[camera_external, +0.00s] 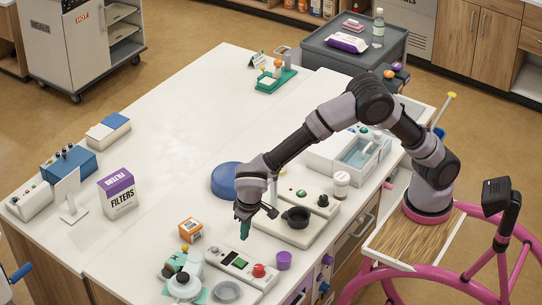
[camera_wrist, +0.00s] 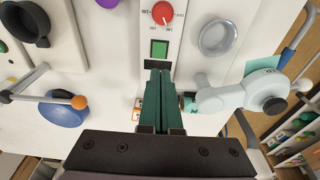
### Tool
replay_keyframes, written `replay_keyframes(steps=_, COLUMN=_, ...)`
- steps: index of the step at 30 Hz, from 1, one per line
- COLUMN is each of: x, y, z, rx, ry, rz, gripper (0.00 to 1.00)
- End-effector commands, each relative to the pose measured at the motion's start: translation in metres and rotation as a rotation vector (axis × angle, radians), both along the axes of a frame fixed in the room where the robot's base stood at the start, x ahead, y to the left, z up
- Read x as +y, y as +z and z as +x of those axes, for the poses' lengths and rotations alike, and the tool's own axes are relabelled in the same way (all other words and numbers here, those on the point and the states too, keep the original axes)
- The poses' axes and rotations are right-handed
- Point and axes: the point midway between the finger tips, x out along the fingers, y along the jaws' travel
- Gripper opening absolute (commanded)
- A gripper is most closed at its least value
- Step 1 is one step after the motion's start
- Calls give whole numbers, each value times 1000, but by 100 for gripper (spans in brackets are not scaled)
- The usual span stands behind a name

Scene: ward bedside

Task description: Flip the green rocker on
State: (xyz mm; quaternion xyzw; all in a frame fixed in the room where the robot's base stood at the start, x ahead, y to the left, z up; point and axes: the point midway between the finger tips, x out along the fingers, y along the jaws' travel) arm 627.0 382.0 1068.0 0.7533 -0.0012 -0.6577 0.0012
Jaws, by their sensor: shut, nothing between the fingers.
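The green rocker (camera_wrist: 159,48) is a square green switch on a white control panel (camera_wrist: 176,36), between a red dial (camera_wrist: 163,13) and a dark slot. In the external view the rocker (camera_external: 240,263) is small on the panel, beside the red knob (camera_external: 258,271). My gripper (camera_wrist: 159,74) has its dark green fingers together and empty, pointing at the panel. In the wrist view its tips are just short of the rocker, over the dark slot's edge. In the external view my gripper (camera_external: 245,230) hangs above the panel's far end. I cannot tell the rocker's tilt.
A grey-white device (camera_external: 184,279) and a round metal dish (camera_external: 227,292) sit close to the panel. A purple cup (camera_external: 284,260) stands on its other side. An orange box (camera_external: 190,230) and a blue disc (camera_external: 230,179) are nearby.

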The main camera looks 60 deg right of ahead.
Motion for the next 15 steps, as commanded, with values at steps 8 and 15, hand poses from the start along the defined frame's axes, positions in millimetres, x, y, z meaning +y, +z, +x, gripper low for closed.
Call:
replay_keyframes(steps=8, x=0, y=16, z=-3, rx=0, ry=0, rz=0, gripper=0)
replay_keyframes(steps=15, x=0, y=16, z=-3, rx=-1, ry=0, rz=0, gripper=0)
